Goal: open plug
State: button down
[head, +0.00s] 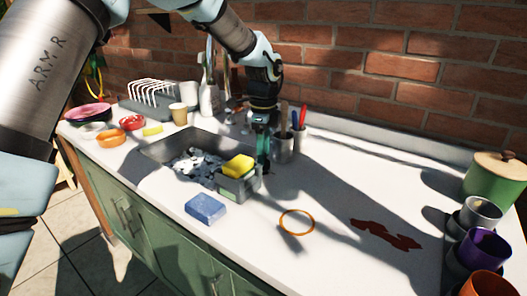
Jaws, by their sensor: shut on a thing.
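The sink (160,152) is set into the white counter and holds pale suds or dishes. No plug can be made out in it. My gripper (264,168) points down at the sink's right end, behind a grey caddy (238,186) with a yellow sponge (238,166). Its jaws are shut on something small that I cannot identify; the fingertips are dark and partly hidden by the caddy.
A utensil cup (283,147) stands close right of my gripper. Several cups and a green pot (494,183) stand at right. A dish rack (160,98) is behind the sink. A red-brown spill (386,234) marks the counter.

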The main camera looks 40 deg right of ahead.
jog(key=n, duration=1.3)
dwell(0.5)
